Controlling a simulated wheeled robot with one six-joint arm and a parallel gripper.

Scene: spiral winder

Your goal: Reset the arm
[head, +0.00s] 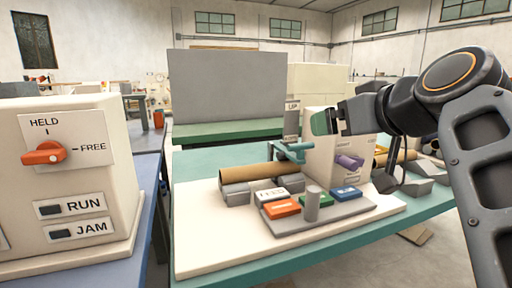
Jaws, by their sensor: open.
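My arm reaches in from the right, with its dark links bent toward the winder on the green bench. My gripper (328,121) is raised in front of the winder's cream housing (319,158). Green shows at its tip, and nothing is visibly held in it. A purple knob (349,161) sits on the housing, below the gripper. A brown tube (260,174) lies across grey supports to the left of the housing. A teal part (292,150) is behind the tube's right end. My arm covers the housing's upper right part.
The RUN and JAM windows look dark. A grey tray (340,220) holds coloured blocks and a grey cylinder (312,204). The cream board's front left is clear.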

